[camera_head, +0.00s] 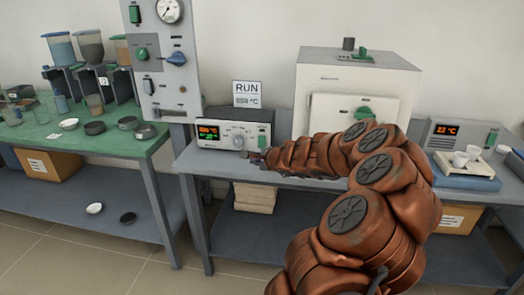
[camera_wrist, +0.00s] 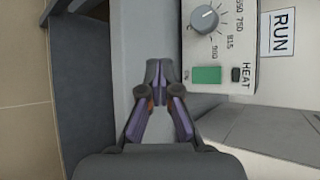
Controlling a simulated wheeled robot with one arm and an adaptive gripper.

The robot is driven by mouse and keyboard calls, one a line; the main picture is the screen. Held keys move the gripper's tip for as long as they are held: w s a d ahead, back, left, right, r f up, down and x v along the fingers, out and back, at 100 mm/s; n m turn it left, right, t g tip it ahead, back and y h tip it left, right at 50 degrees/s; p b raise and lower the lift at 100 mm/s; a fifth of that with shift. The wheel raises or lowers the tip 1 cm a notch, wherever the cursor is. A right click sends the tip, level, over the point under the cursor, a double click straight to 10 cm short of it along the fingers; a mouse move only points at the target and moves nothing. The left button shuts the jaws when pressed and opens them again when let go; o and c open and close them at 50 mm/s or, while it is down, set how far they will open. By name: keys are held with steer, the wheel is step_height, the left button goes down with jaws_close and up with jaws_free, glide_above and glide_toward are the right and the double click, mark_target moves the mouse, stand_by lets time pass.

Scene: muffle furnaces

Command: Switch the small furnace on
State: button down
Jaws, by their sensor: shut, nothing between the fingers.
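A grey control box (camera_head: 207,146) with an orange and green display, a round knob (camera_head: 237,142) and a green switch (camera_head: 262,142) stands on the middle bench. The wrist view shows its knob (camera_wrist: 204,18) with a number scale, the green rocker switch (camera_wrist: 206,75) marked ON, and a small dark part (camera_wrist: 236,74) by the word HEAT. A white furnace (camera_head: 360,75) with a green-handled door stands right of the box. My gripper (camera_head: 257,157) is shut and empty, low in front of the box's right end. In the wrist view my fingertips (camera_wrist: 160,72) appear apart from the switch.
A RUN card (camera_head: 248,94) stands behind the box. A tall panel (camera_head: 160,60) with gauge and switches is at left. At right is a unit (camera_head: 446,131) reading about 22 °C, beside a tray of crucibles (camera_head: 470,169). My arm covers the bench in front of the white furnace.

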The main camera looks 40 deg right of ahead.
mark_target(262, 142)
steer(key=shift+d, duration=0.1)
stand_by(0.3)
steer(key=shift+w+d+f+p, duration=0.1)
steer(key=shift+w+d+p, duration=0.5)
steer(key=shift+d, duration=0.2)
steer(key=shift+w+d+f+p, duration=0.1)
steer(key=shift+w+d+p, duration=0.35)
steer(key=shift+d+p, duration=0.3)
steer(key=shift+w+d+f+p, duration=0.1)
steer(key=shift+w+d+p, duration=0.45)
steer(key=shift+d, duration=0.3)
steer(key=shift+w+d+f+p, duration=0.15)
steer(key=shift+w+d+p, duration=0.3)
steer(key=shift+d, duration=0.15)
steer(key=shift+w+d+f+p, duration=0.15)
steer(key=shift+w+d+p, duration=0.3)
steer(key=shift+d, duration=0.1)
steer(key=shift+w+d, duration=0.1)
steer(key=shift+d, duration=0.05)
steer(key=shift+w+d+p, duration=0.1)
steer(key=shift+d+p, duration=0.1)
steer(key=shift+p, duration=0.1)
steer(key=shift+w+d, duration=0.2)
steer(key=shift+d, duration=0.05)
steer(key=shift+f, duration=0.1)
steer(key=shift+s+a, duration=0.25)
steer(key=shift+a, duration=0.1)
steer(key=shift+s+a+b, duration=0.2)
steer(key=shift+a+b, duration=0.05)
steer(key=shift+b, duration=0.1)
